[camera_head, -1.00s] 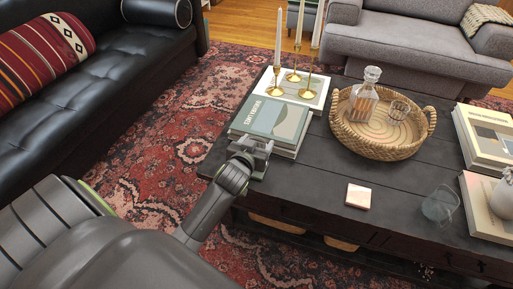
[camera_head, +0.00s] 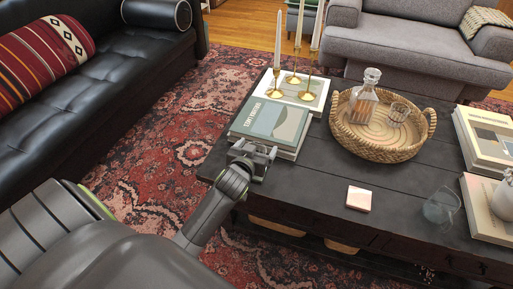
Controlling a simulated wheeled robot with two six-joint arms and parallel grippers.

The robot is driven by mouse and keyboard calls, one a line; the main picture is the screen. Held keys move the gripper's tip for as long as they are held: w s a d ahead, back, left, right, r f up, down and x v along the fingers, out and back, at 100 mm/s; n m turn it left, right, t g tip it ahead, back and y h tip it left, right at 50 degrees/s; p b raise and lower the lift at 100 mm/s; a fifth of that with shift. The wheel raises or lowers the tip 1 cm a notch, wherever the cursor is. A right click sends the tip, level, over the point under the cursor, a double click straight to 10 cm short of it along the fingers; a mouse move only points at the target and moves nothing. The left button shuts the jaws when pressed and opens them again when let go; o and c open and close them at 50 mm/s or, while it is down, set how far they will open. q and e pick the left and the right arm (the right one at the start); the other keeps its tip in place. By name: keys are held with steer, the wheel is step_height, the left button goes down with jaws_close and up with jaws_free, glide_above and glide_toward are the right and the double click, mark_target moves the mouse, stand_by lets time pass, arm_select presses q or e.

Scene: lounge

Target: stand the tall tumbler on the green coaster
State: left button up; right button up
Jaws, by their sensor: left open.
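A clear glass tumbler (camera_head: 440,207) stands near the front right of the dark coffee table (camera_head: 310,180). A second, smaller-looking glass (camera_head: 399,111) is inside the wicker basket. A small square coaster (camera_head: 359,198) lies on the table left of the front tumbler; its top looks pale pinkish-white, and I see no clearly green coaster. My left gripper (camera_head: 256,153) is open and empty at the table's left end, just in front of the stacked books. It is well to the left of the coaster and both glasses. My right gripper is not in view.
A book stack (camera_head: 270,124) is close to my left gripper, with brass candlesticks (camera_head: 305,87) behind it. The wicker basket (camera_head: 372,148) holds a glass decanter (camera_head: 365,97). More books (camera_head: 487,215) and a vase (camera_head: 503,197) are at right. The table's front middle is mostly clear.

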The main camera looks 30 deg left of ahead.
arm_select(q)
steer(key=shift+r, duration=0.1)
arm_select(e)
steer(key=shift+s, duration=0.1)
arm_select(q)
steer(key=shift+s+r, duration=0.1)
steer(key=shift+s, duration=0.1)
steer(key=p+v, duration=0.3)
steer(key=v, duration=0.9)
steer(key=s+d+f+g+h, duration=0.2)
steer(key=s+f+g, duration=0.3)
steer(key=s, duration=0.5)
steer(key=s+d+f+m+g+h, duration=0.1)
steer(key=s+d+f+g+h, duration=0.1)
steer(key=s+f+g, duration=0.4)
steer(key=s+f, duration=0.3)
steer(key=s, duration=0.2)
steer(key=shift+d, duration=0.2)
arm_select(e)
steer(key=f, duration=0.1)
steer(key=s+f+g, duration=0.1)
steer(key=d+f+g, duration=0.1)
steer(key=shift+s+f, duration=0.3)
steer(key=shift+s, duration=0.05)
